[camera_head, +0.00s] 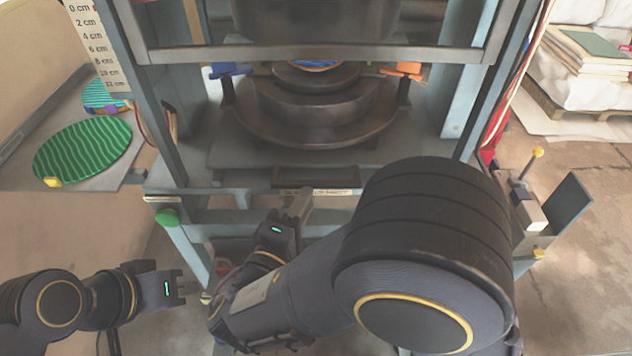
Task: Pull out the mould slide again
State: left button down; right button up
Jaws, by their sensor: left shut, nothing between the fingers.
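The mould slide (232,152) is a grey plate low in the press, carrying a stepped, round, dark mould (320,127). It sits between the press posts, and the crossbar covers part of the view above it. A dark handle (318,176) is at its front edge. My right gripper (300,204) is just below and in front of the handle, its fingers pointing toward the press; I cannot tell whether it touches the handle or is open. My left gripper (183,289) is shut and empty, low at the left, away from the slide.
A green striped plate (83,152) lies on a side table at the left, beside a centimetre scale (95,48). A green button (167,217) is on the press frame's left front. A lever with a yellow knob (538,153) stands at the right. My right arm hides the press's lower right front.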

aim_at(316, 181)
jog(key=x, duration=0.5)
jog(key=shift+w+d, duration=0.2)
jog(key=shift+w, duration=0.1)
grip_shut()
